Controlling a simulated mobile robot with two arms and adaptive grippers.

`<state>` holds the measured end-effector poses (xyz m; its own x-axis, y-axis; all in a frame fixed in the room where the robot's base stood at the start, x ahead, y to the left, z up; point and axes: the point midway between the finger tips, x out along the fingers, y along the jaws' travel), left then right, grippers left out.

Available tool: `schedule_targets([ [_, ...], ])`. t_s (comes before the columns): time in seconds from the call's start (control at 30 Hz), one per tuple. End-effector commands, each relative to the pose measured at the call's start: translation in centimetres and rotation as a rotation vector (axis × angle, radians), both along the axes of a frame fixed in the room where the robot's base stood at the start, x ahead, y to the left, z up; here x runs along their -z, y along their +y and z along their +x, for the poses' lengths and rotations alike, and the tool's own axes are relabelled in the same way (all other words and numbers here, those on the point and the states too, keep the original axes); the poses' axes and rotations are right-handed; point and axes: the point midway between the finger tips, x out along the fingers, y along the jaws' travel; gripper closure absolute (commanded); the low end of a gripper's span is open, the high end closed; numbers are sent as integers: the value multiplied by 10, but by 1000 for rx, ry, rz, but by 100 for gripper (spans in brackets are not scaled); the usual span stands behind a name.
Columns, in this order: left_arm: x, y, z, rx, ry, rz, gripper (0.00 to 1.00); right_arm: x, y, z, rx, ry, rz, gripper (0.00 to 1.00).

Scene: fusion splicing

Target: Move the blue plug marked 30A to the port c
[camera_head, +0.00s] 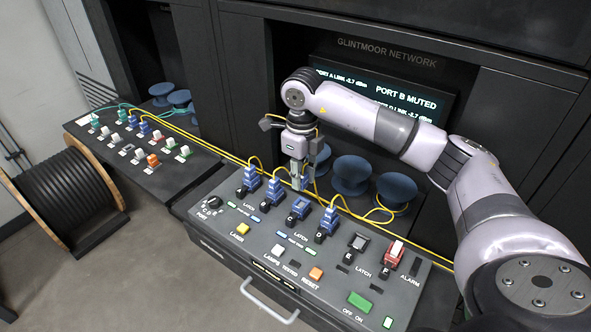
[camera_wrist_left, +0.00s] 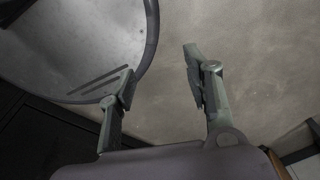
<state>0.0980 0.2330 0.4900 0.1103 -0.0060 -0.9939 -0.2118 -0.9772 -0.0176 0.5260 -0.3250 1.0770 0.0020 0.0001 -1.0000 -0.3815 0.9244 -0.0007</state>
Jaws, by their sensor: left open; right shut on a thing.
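My right gripper (camera_head: 297,186) points down over the console and is shut on what looks like a blue plug (camera_head: 299,207), at the third place in the row. Its fingers partly hide the plug, and I cannot tell whether it is fully seated. Other blue plugs with yellow cables stand upright to the left (camera_head: 250,179), beside it (camera_head: 275,190), and to the right (camera_head: 329,221). My left gripper (camera_wrist_left: 160,78) is open and empty in the left wrist view, above bare floor.
Yellow cables run behind the plugs, near blue spools (camera_head: 350,175). A second panel (camera_head: 165,180) and a black cable reel (camera_head: 70,200) are at left. A display (camera_head: 385,95) reads "PORT B MUTED".

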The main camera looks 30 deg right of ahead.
Motion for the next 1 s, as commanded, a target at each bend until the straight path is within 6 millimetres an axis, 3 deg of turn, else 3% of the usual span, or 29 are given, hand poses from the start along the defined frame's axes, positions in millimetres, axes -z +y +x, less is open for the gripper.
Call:
schedule_targets([
  [0.1,10,2,-33,0,48,4,54,12,0,0,-1,1,0,96],
  [0.2,16,3,-44,0,63,6,54,21,0,0,-1,1,1,96],
  [0.27,20,3,-42,0,60,5,54,27,0,0,-1,1,0,96],
  [0.57,30,0,7,1,-13,-1,54,49,0,0,-1,0,-1,96],
  [1.0,35,2,-20,1,29,4,54,50,1,0,-1,-1,-1,96],
])
